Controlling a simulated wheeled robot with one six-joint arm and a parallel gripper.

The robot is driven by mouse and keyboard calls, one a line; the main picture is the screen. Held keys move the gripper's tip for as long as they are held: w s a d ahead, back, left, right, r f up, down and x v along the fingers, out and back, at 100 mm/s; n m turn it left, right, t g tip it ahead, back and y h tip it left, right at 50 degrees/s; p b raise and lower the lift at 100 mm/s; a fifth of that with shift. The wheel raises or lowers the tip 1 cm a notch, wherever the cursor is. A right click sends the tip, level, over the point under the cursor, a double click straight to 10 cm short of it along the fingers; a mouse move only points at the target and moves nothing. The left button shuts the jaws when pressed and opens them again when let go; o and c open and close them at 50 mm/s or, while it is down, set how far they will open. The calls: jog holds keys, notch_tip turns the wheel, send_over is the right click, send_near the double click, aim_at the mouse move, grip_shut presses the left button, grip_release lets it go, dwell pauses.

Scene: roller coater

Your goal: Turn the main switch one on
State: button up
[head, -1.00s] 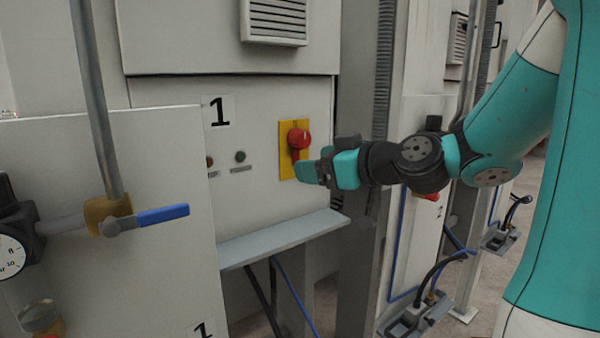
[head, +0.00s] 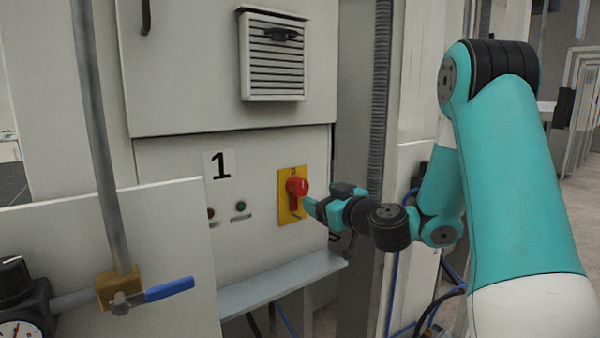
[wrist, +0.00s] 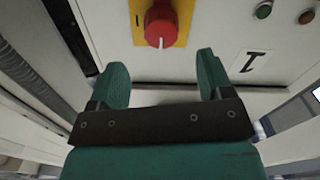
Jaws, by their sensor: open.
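The main switch is a red rotary knob (head: 297,186) on a yellow plate (head: 290,208), on the grey cabinet front beside a label "1" (head: 221,165). My gripper (head: 312,207) is just to the right of and below the knob in the head view. In the wrist view the red knob (wrist: 160,27) with a white mark is beyond the fingertips, roughly centred between them. My gripper (wrist: 158,68) is open, its two teal fingers apart with nothing between them. It appears not to touch the knob.
A grey ledge (head: 280,284) juts out below the switch. A vented panel (head: 273,56) is above. A green button (head: 240,206) is left of the switch. A blue-handled valve (head: 168,289) and a pipe (head: 100,140) stand at the left front.

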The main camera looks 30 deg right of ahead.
aim_at(303, 188)
jog(key=w+p, duration=0.2)
jog(key=w, duration=0.2)
jog(key=w+p, duration=0.3)
jog(key=w, duration=0.1)
jog(key=shift+a+r, duration=0.15)
jog(key=shift+a, duration=0.05)
jog(key=shift+w+f, duration=0.2)
jog(key=shift+w, duration=0.35)
jog(key=c, duration=0.9)
